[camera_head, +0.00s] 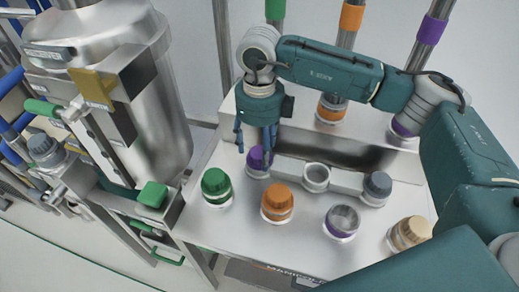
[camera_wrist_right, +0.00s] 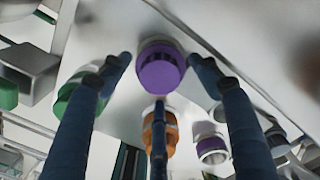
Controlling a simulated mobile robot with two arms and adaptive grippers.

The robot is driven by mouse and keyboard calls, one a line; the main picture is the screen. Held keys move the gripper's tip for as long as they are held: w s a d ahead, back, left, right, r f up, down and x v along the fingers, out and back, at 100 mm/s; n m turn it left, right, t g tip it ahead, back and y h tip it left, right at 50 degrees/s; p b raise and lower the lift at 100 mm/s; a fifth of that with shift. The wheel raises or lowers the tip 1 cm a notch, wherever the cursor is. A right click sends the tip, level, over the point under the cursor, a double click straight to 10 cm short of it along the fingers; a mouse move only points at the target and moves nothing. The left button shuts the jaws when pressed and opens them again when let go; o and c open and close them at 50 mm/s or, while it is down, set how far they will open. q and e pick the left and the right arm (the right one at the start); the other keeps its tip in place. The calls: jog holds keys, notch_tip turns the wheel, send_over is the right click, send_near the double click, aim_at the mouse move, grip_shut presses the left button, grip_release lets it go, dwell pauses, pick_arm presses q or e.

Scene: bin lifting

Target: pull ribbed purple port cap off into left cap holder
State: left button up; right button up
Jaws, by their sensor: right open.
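The ribbed purple cap (camera_head: 257,158) sits at the left holder position in the row behind the ports. It also shows in the right wrist view (camera_wrist_right: 161,70), framed by the fingers. My right gripper (camera_head: 256,140) is open above the purple cap, with its blue fingers pointing down and spread around it. In the wrist view the fingers are apart from the cap's sides. The purple-ringed port (camera_head: 341,222) in the front row shows a bare grey opening with no cap. My left gripper is not in view.
The middle holder (camera_head: 316,177) looks empty, and a grey cap (camera_head: 377,187) stands at the right. Green (camera_head: 215,186), orange (camera_head: 277,203) and tan (camera_head: 411,233) caps stand in the front row. A steel vessel (camera_head: 120,90) is at the left. Vertical pipes rise behind.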

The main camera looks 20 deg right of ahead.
notch_tip(320, 180, up, 11)
dwell(0.3)
dwell(0.4)
